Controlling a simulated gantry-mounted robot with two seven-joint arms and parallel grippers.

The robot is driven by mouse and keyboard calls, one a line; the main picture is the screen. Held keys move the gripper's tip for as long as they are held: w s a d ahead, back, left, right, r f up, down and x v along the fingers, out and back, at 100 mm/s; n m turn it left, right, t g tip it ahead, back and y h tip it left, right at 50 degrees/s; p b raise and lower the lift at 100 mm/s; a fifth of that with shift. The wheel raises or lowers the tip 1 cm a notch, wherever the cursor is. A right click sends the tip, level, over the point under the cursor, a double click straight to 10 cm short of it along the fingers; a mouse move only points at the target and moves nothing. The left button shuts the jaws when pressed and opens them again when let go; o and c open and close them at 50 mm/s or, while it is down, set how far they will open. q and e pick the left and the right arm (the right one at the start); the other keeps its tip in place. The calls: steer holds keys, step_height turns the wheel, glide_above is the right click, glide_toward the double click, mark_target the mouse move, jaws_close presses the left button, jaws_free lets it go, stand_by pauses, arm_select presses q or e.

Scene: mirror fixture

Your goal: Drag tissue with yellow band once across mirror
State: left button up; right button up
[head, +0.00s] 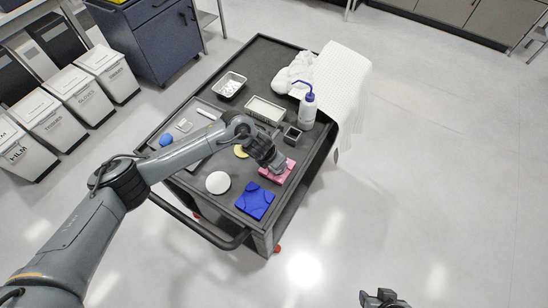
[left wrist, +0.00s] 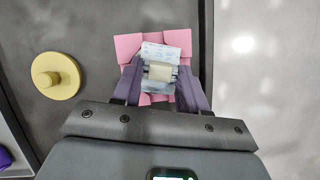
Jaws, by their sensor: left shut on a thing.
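My left gripper (left wrist: 160,82) is shut on a pale tissue (left wrist: 160,52) with a cream-yellow band (left wrist: 160,72) between the fingertips. The gripper and tissue are over a pink fixture (left wrist: 180,42). In the head view, my left gripper (head: 274,164) covers much of the pink fixture (head: 280,174) near the cart's right edge. I cannot make out a mirror surface under the tissue, or whether the tissue touches it. My right gripper (head: 383,298) is at the bottom edge of the head view, away from the cart; its jaw opening is unclear.
On the dark cart (head: 262,60) are a blue fixture (head: 255,201), white disc (head: 218,182), yellow knobbed disc (left wrist: 55,76), shallow tray (head: 264,110), small dark container (head: 292,134), wash bottle (head: 307,108) and white cloth (head: 342,75). Floor right of the cart is clear.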

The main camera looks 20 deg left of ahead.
arm_select(q)
steer(key=shift+s+d, duration=0.1)
steer(key=shift+d, duration=0.25)
steer(key=shift+d, duration=0.2)
steer(key=shift+s+d, duration=0.15)
steer(key=shift+d, duration=0.35)
steer(key=shift+d, duration=0.2)
steer(key=shift+s+d, duration=0.15)
steer(key=shift+d, duration=0.35)
steer(key=shift+r, duration=0.15)
steer(key=shift+r, duration=0.25)
step_height(320, 180, up, 6)
steer(key=p, duration=0.5)
